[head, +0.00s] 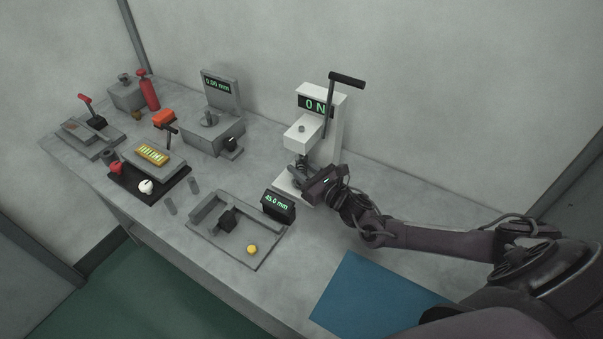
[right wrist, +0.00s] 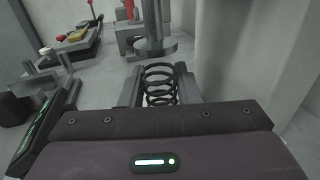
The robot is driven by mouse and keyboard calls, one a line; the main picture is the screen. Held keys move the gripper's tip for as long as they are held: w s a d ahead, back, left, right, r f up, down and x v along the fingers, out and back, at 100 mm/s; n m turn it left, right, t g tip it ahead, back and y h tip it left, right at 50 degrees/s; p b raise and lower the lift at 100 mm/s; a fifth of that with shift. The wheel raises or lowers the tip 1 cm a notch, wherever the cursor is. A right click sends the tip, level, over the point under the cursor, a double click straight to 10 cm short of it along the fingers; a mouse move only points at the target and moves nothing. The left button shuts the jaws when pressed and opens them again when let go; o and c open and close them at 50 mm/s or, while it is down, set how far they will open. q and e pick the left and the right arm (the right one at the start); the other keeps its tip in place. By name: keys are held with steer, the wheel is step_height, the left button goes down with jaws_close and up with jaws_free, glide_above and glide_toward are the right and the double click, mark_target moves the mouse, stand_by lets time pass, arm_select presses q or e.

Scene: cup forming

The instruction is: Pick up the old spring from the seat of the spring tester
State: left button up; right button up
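The old spring (right wrist: 160,84) is a dark coil standing upright under the round press disc of the spring tester (right wrist: 154,46) in the right wrist view. The tester is white and reads 0 N in the head view (head: 317,127). My right gripper (right wrist: 160,90) is at the seat, with one finger on each side of the spring. Whether the fingers press on the coil or leave a small gap is not clear. In the head view my right gripper (head: 302,178) hides most of the spring. My left gripper is out of view.
The tester's lever (head: 331,100) rises above it. A gauge reading 45.0 mm (head: 279,206) stands just left of my right gripper, beside a grey tray (head: 229,256) with a yellow knob. A blue mat (head: 372,295) lies in front. More fixtures fill the bench's left.

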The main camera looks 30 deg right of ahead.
steer(key=shift+c, duration=1.1)
steer(key=shift+r, duration=0.1)
